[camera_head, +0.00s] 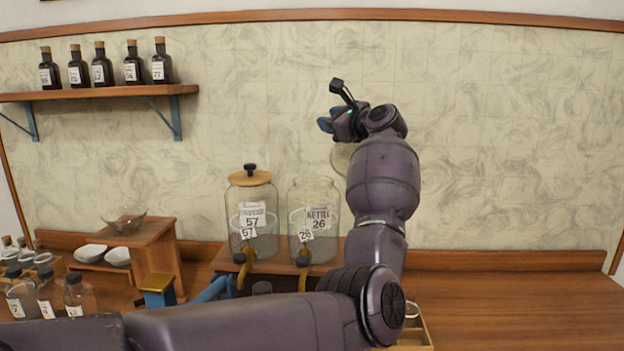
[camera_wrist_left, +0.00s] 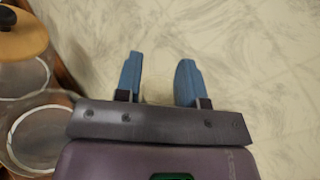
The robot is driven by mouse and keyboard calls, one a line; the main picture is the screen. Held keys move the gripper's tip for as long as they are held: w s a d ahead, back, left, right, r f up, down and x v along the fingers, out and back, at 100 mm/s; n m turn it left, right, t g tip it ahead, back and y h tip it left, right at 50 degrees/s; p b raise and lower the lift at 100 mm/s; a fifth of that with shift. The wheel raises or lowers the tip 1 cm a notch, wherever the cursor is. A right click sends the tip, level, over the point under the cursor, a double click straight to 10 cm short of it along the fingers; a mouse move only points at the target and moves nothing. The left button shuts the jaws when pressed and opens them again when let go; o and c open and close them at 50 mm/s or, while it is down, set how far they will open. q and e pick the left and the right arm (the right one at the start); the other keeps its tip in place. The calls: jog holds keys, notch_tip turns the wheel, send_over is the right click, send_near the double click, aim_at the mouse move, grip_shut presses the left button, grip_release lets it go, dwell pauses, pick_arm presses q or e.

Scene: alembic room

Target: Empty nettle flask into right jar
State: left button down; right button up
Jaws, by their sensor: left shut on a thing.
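My left gripper (camera_head: 330,122) is raised above and to the right of the right jar (camera_head: 316,245), its blue fingertips pointing left. A pale, rounded glass piece (camera_head: 340,158), likely the held flask, shows just below it, mostly hidden behind my arm. No label on it is visible. In the left wrist view the blue fingers (camera_wrist_left: 158,82) stand apart, and what is between them is barely visible. The right jar is clear glass, open-topped, labelled 26; its round mouth also shows in the left wrist view (camera_wrist_left: 38,137). My right gripper is not in view.
A left jar (camera_head: 252,205) with a wooden lid, labelled 57, stands beside the right jar. Both have taps at the front. A shelf (camera_head: 100,95) holds several dark bottles. Labelled bottles (camera_head: 80,297) stand at lower left. The counter (camera_head: 500,300) at right is clear.

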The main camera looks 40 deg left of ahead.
pick_arm(q)
jog(key=shift+w+d+r+m+p, duration=0.15)
jog(key=shift+r+m+p, duration=0.15)
jog(key=shift+m+p, duration=0.4)
jog(key=shift+f+m, duration=0.1)
jog(key=shift+m, duration=0.3)
jog(key=shift+w+d+m, duration=0.25)
jog(key=shift+w+m, duration=0.85)
jog(key=shift+w+d+r+m, duration=0.1)
jog(key=shift+w+r+m, duration=0.15)
jog(key=shift+w+m, duration=0.3)
jog(key=shift+s, duration=0.1)
